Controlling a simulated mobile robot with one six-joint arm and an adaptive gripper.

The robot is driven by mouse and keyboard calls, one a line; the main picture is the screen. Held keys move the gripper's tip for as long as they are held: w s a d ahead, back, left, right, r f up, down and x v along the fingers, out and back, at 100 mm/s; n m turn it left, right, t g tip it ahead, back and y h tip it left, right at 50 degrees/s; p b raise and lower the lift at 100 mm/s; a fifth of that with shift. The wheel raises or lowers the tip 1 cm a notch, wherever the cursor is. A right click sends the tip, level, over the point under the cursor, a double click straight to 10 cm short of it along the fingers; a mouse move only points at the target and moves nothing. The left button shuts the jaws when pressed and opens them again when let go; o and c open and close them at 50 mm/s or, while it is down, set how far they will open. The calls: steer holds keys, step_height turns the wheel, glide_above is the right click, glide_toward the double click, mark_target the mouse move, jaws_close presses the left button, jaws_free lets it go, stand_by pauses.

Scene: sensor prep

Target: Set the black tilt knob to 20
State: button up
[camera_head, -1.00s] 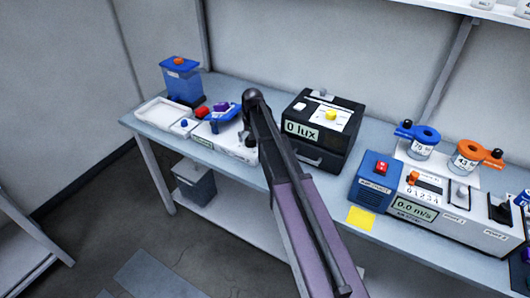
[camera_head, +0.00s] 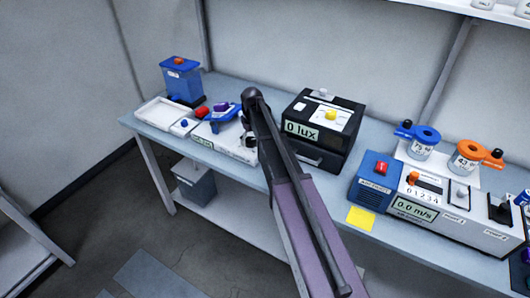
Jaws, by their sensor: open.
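A white base unit (camera_head: 229,144) with a small green display sits on the bench left of my arm. It carries a blue part with a purple piece (camera_head: 221,108) and a red knob (camera_head: 202,112). A small dark shape shows at the unit's right end beside my arm; I cannot tell whether it is the black tilt knob or part of my gripper. No tilt scale or reading is legible. My dark arm end stands over the right side of this unit and hides part of it. My gripper's fingers cannot be made out behind the arm.
A black box (camera_head: 303,154) reading 0 lux stands close right of my arm. Farther right are a blue box (camera_head: 367,190), a white 0.0 m/s unit (camera_head: 457,222) and two ring-topped jars. A white tray (camera_head: 157,112) and blue container (camera_head: 182,85) stand left. A yellow note (camera_head: 361,218) lies in front.

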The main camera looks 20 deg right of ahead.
mark_target(251, 138)
steer(key=n, duration=0.5)
steer(key=shift+w, duration=0.1)
steer(key=n, duration=0.4)
steer(key=shift+n, duration=0.4)
step_height(251, 138, up, 14)
steer(key=p, duration=1.4)
steer(key=s+f+m+b, duration=0.3)
steer(key=s+m, duration=0.9)
steer(key=s, duration=0.8)
steer(key=shift+d+h, duration=0.25)
steer(key=shift+h, duration=0.05)
steer(key=s+m, duration=0.3)
steer(key=s, duration=0.3)
steer(key=shift+f+m+b, duration=0.35)
steer(key=shift+m, duration=0.05)
steer(key=shift+s, duration=0.1)
stand_by(0.4)
